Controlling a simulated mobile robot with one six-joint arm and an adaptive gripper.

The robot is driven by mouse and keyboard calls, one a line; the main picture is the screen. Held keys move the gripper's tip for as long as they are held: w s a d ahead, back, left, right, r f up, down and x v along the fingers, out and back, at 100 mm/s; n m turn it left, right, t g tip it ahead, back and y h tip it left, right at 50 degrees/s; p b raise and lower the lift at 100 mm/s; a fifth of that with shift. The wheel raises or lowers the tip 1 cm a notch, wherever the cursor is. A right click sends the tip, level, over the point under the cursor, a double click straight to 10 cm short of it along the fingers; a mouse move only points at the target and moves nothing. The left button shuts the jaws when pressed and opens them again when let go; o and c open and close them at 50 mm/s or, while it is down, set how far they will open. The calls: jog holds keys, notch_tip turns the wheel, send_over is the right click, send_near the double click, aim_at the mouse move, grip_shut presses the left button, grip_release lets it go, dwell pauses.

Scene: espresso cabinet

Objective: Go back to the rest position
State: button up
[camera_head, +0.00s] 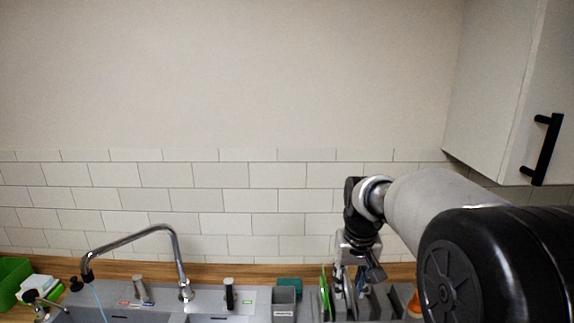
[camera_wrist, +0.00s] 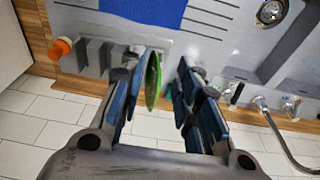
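My gripper (camera_head: 352,283) hangs fingers-down from my arm over the counter, right of the sink tap. In the wrist view, its two blue-padded fingers (camera_wrist: 158,80) stand apart with a gap between them. A thin green item (camera_wrist: 153,80) shows in that gap, with space on both sides, so the fingers do not grip it. It also shows in the head view as a green edge (camera_head: 325,290) standing just left of my gripper. Whether it lies between the fingers or beyond them I cannot tell for sure.
A grey slotted rack (camera_wrist: 97,55) and an orange-capped item (camera_wrist: 60,47) are close to my gripper. A curved tap (camera_head: 178,255) stands left, with a grey holder (camera_head: 284,303) between. A wall cabinet (camera_head: 500,90) hangs upper right; the tiled wall (camera_head: 250,200) is behind.

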jog(key=s+r+b, duration=0.2)
jog(key=s+r, duration=0.1)
jog(key=s, duration=0.6)
jog(key=s+f+t+b, duration=0.1)
jog(key=s+f+b, duration=0.2)
jog(key=s, duration=0.8)
jog(key=s+f+t+b, duration=0.1)
jog(key=s+f+b, duration=0.3)
jog(key=s, duration=0.7)
jog(key=shift+s+f+t, duration=0.15)
jog(key=shift+f+t, duration=0.15)
jog(key=shift+f, duration=0.15)
jog(key=shift+c, duration=0.2)
